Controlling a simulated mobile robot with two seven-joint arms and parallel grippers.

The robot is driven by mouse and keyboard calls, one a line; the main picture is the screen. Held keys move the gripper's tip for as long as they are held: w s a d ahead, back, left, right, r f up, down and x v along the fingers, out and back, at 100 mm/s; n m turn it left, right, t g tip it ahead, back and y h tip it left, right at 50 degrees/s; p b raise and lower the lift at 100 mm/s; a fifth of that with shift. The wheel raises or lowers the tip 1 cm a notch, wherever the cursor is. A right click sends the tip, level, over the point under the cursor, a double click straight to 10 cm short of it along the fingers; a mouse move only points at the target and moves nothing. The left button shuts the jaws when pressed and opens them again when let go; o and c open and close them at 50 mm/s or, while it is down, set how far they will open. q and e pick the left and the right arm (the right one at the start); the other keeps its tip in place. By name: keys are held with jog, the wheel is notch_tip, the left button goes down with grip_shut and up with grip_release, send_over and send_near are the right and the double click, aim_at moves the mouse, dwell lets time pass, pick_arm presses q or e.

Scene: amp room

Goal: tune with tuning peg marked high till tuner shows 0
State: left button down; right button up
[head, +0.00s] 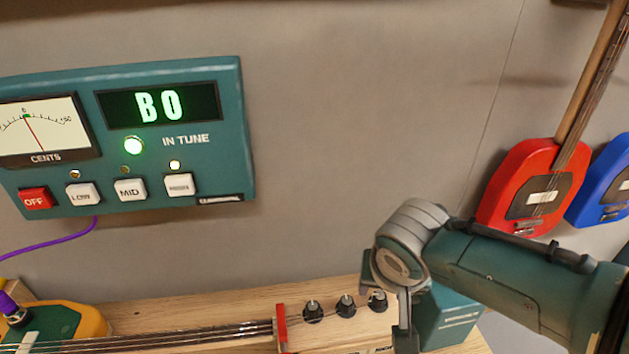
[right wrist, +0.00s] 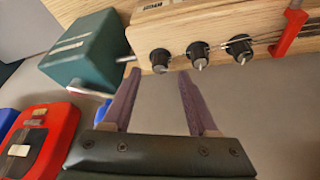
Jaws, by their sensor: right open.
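The teal tuner (head: 230,110) hangs on the wall at left in the head view. Its display (head: 158,105) reads "B0", the green IN TUNE light (head: 134,146) is lit, and the meter needle (head: 35,135) points at about 0. The small light above the rightmost white button (head: 180,185) glows. Three black tuning pegs stand in a row: left (head: 313,311), middle (head: 345,305) and right (head: 377,301). I cannot read their markings. My right gripper (head: 388,308) is open and empty beside the right peg, which in the right wrist view (right wrist: 160,60) lies beyond the fingertips, apart from them.
A teal box (head: 446,316) stands at the wooden board's right end, close to my right gripper; a grey rod (right wrist: 92,91) sticks out by it. Red (head: 510,190) and blue (head: 600,195) guitars hang at right. Strings (head: 190,338) run to a red nut (head: 281,328).

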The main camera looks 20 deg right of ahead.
jog(key=p+v, duration=0.2)
jog(key=v, duration=0.5)
dwell(0.3)
jog(key=s+a+r+n+y, duration=0.1)
jog(key=s+a+r+n, duration=0.1)
jog(key=s+r+n, duration=0.45)
jog(key=s+a+r+n+y, duration=0.2)
jog(key=s+r, duration=0.2)
jog(key=s, duration=0.6)
notch_tip(320, 180, up, 26)
jog(key=p, duration=2.6)
jog(key=shift+s, duration=0.35)
